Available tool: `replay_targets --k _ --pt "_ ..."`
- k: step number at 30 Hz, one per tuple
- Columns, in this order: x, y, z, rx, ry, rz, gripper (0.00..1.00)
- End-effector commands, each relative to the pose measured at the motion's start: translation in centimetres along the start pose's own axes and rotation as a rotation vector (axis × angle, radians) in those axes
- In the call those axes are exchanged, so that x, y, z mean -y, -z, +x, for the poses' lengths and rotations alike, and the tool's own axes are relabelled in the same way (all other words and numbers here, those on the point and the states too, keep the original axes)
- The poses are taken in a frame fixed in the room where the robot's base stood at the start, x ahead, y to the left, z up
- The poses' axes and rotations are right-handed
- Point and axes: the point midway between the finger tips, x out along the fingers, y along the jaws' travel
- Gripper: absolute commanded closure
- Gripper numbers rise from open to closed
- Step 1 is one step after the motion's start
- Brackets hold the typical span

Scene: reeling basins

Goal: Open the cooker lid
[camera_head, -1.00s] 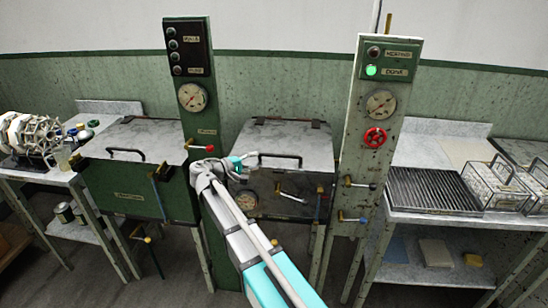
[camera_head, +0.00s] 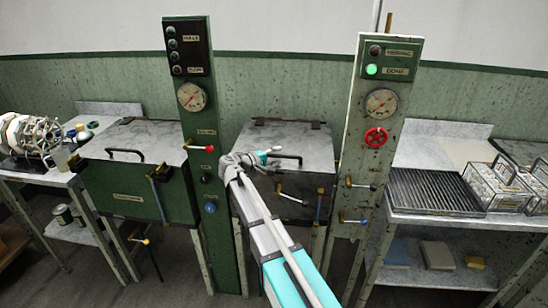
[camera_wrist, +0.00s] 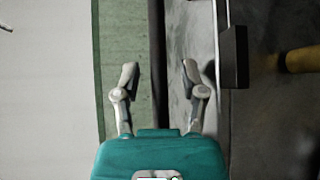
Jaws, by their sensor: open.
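The cooker with the grey lid (camera_head: 283,136) stands between the two control posts. Its lid looks shut, lying flat on the box. A black bar handle (camera_head: 290,157) runs along the lid's front edge. My gripper (camera_head: 274,150) is at the left end of this handle and points right; the head view does not show whether it touches the bar. In the wrist view, the two fingers of my gripper (camera_wrist: 159,74) are spread, with nothing seen held between them. My wrist and arm hide the lid's front left corner and part of the cooker's front.
A green post (camera_head: 197,125) stands left of the cooker and a pale post with a red wheel (camera_head: 376,137) stands right. A second cooker (camera_head: 128,185) is at left. A bench with a grate (camera_head: 432,190) and wire baskets is at right.

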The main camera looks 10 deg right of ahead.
Motion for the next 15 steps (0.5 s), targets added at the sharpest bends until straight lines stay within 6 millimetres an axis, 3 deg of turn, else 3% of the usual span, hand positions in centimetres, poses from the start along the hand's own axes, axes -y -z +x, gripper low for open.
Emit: replay_targets --k 5,13,15 --pt "-0.01 -0.01 0.0 0.0 0.0 0.0 0.48" --pt "0.0 -0.03 0.01 0.001 0.0 0.0 0.98" --pt "-0.01 -0.03 0.01 0.001 0.0 0.0 1.0"
